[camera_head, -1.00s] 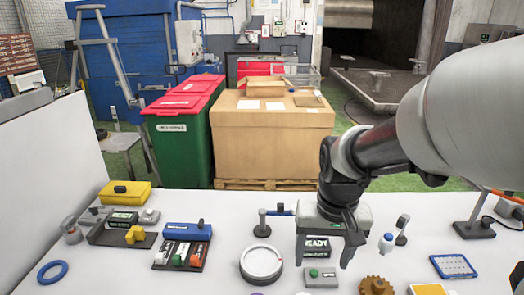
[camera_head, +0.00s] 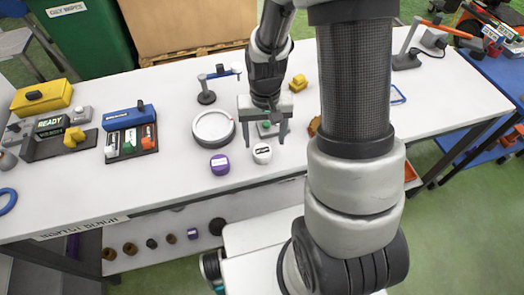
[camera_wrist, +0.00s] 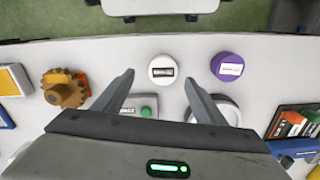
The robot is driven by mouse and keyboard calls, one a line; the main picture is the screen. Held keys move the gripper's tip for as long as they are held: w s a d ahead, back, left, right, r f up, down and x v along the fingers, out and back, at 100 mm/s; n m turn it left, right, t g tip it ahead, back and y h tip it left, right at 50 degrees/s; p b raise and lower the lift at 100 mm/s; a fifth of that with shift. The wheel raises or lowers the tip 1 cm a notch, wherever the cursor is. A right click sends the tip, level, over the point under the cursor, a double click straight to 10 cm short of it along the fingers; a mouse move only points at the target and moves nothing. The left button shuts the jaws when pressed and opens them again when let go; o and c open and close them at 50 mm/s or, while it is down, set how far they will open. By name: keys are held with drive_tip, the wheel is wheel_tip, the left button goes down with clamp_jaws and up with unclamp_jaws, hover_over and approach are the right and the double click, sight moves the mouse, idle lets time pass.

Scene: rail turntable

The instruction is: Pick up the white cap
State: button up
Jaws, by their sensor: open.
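The white cap (camera_head: 262,153) is a short round piece with a dark label, standing on the white table near its front edge. It also shows in the wrist view (camera_wrist: 162,70), between and slightly beyond the fingertips. My gripper (camera_head: 264,142) is open and empty, pointing down just behind the cap in the head view. In the wrist view the two fingers (camera_wrist: 159,78) spread to either side, with the cap apart from both. The height of the fingertips above the table is hard to tell.
A purple cap (camera_head: 220,164) stands close to the left of the white cap. A round white dish (camera_head: 213,128) is behind it. A grey box with a green button (camera_wrist: 146,109) lies under my gripper. A brown gear (camera_wrist: 63,90) is to one side.

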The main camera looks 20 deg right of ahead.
sight(263, 151)
drive_tip(key=shift+a+f, duration=0.15)
drive_tip(key=shift+f, duration=1.4)
drive_tip(key=shift+a+f, duration=0.15)
drive_tip(key=shift+f, duration=1.4)
drive_tip(key=shift+c, duration=0.4)
drive_tip(key=c, duration=1)
